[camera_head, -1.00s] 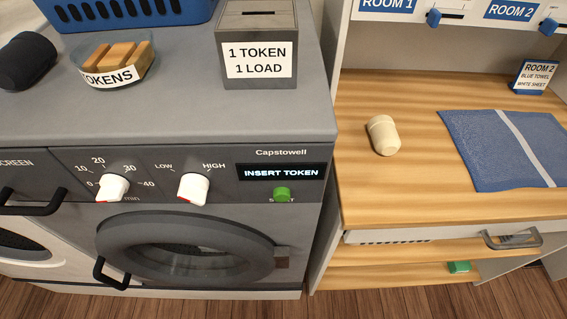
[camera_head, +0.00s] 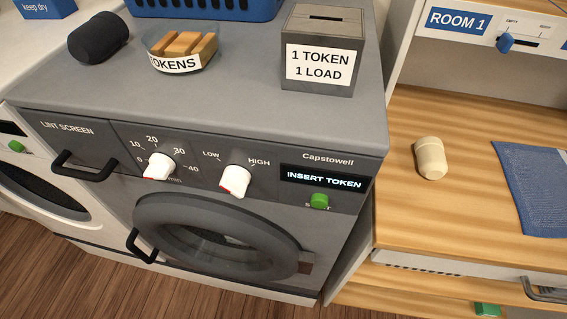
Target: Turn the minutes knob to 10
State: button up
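The minutes knob (camera_head: 159,167) is a white knob on the grey control panel of the dryer (camera_head: 330,225), under a printed scale from 0 to 40 marked "min". Its red-marked end points down and to the left, near the 0 side. A second white knob (camera_head: 236,181) to its right sits between LOW and HIGH, its red-marked end pointing down and left. The display (camera_head: 322,181) reads INSERT TOKEN, with a green button (camera_head: 319,201) below it. My gripper is not in view.
On the dryer top are a glass dish (camera_head: 181,55) of wooden tokens, a dark cylinder (camera_head: 98,37), a blue basket (camera_head: 205,8) and a token box (camera_head: 323,50). A handle (camera_head: 84,166) juts out left of the knobs. A wooden counter (camera_head: 460,200) with a cream cup-like object (camera_head: 430,158) stands right.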

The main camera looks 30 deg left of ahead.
aim_at(161, 165)
jog(key=u, duration=0.4)
jog(key=l+u, duration=0.15)
jog(key=u, duration=0.2)
jog(key=i+u, duration=0.1)
jog(key=u, duration=0.3)
jog(key=l+u, duration=0.15)
jog(key=u, duration=0.25)
